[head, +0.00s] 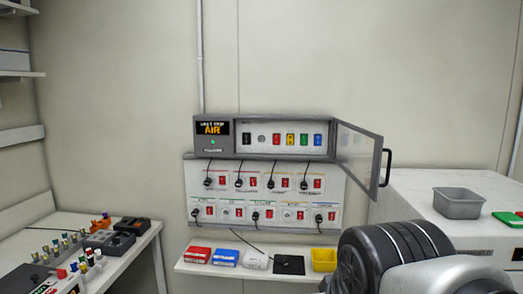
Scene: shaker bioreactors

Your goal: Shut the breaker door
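The breaker box (225,148) hangs on the wall above a panel of sockets. Its breaker door (360,157) is a grey-framed clear panel, hinged at the box's right side and standing open toward the right. A black handle (387,168) is on the door's outer edge. Inside the box are a row of coloured switches in black, red, yellow, green and blue. A small display on the box's left reads "AIR" in orange. My arm shows at the bottom right, below the door; my gripper itself cannot be made out.
The socket panel (262,192) has several plugs and red switches. A shelf (200,268) below holds red, blue and white boxes, a black pad and a yellow bin (324,260). A white unit at right carries a grey tub (457,204). A cluttered bench is at left.

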